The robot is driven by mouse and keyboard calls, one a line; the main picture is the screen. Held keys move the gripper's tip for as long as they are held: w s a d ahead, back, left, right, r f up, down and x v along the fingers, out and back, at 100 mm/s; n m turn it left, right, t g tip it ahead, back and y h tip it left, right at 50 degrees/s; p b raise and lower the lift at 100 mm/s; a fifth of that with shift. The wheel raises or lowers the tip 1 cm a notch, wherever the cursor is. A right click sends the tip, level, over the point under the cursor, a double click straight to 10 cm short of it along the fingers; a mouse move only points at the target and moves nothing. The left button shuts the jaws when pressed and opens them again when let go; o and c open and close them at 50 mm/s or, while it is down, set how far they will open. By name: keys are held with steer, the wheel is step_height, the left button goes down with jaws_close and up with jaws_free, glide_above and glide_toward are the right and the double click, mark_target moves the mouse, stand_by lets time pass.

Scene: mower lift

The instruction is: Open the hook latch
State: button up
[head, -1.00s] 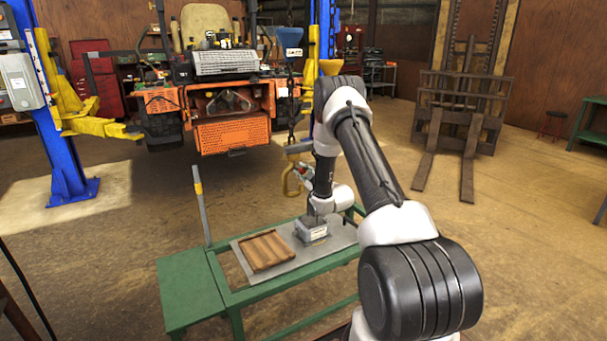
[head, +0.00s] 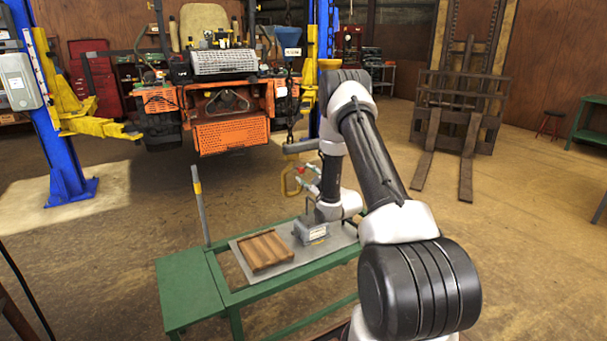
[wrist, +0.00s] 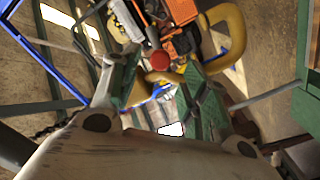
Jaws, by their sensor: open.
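The yellow hook (head: 290,181) hangs below a grey block on a dark chain in the head view, above the bench. In the wrist view its thick yellow curve (wrist: 235,45) is at the upper right. A round red piece (wrist: 158,60) sits by yellow metal in the gap between my fingertips; I cannot tell whether it is part of the latch. My gripper (wrist: 160,88) is open, its two green-grey fingers on either side of that gap. In the head view my gripper (head: 309,180) is just right of the hook. Contact is not clear.
A green bench (head: 185,285) stands below, with a wooden tray (head: 265,249) and a grey box (head: 311,232) on its plate. The orange mower (head: 232,134) is behind, between blue lift posts (head: 60,130). Open floor lies to the right.

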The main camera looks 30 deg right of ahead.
steer(key=s, duration=0.7)
steer(key=shift+s+d, duration=0.1)
